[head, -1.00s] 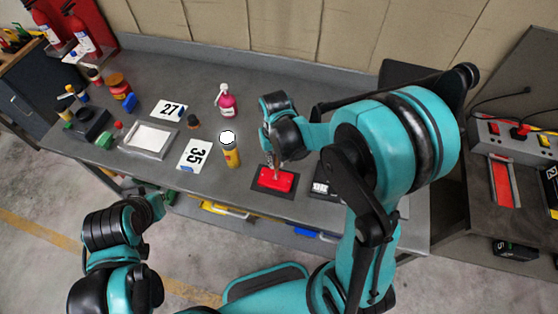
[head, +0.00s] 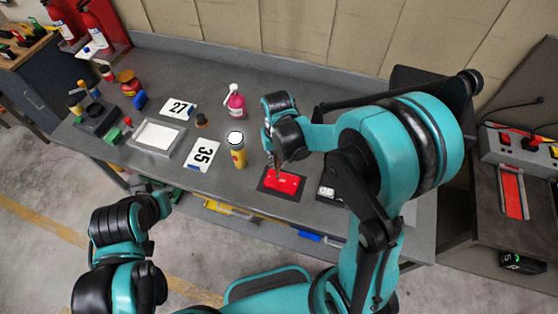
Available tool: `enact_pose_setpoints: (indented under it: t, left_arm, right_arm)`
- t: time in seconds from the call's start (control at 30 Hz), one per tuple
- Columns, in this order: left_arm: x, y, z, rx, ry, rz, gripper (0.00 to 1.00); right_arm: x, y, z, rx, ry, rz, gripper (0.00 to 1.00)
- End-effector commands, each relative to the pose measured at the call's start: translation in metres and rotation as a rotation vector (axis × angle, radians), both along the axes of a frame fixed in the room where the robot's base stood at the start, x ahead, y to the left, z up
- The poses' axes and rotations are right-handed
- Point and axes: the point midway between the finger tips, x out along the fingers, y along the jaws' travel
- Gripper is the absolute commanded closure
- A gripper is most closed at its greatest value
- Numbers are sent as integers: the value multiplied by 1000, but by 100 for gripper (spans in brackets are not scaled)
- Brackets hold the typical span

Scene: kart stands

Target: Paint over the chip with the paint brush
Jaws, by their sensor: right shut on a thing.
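A red panel (head: 287,186) lies on a dark mat (head: 296,194) near the table's front edge. A small pale mark shows on the panel, but I cannot tell whether it is the chip. My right gripper (head: 273,157) is above the panel's far edge, pointing down. It is shut on a thin thing, most likely the paint brush, which is largely hidden by the fingers. Its lower end is at the panel's far left part; I cannot tell whether it touches. My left gripper (head: 168,196) is in front of the table, away from the panel, small and partly hidden.
Left of the panel stand a yellow bottle (head: 240,159) with a white top and a pink spray bottle (head: 236,105). Number cards (head: 202,154) and a framed white tray (head: 157,137) lie farther left. A dark box (head: 328,193) sits right of the mat.

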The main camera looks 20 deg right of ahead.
Motion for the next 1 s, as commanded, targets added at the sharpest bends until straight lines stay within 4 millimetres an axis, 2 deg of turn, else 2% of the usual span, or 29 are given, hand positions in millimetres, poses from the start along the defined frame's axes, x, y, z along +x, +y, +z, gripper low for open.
enact_pose_setpoints:
  t: [1.0]
  left_arm:
    - [0, 0, -3, 0, 0, 0, 100]
  right_arm:
    - [-11, -16, -1, 0, 0, -1, 100]
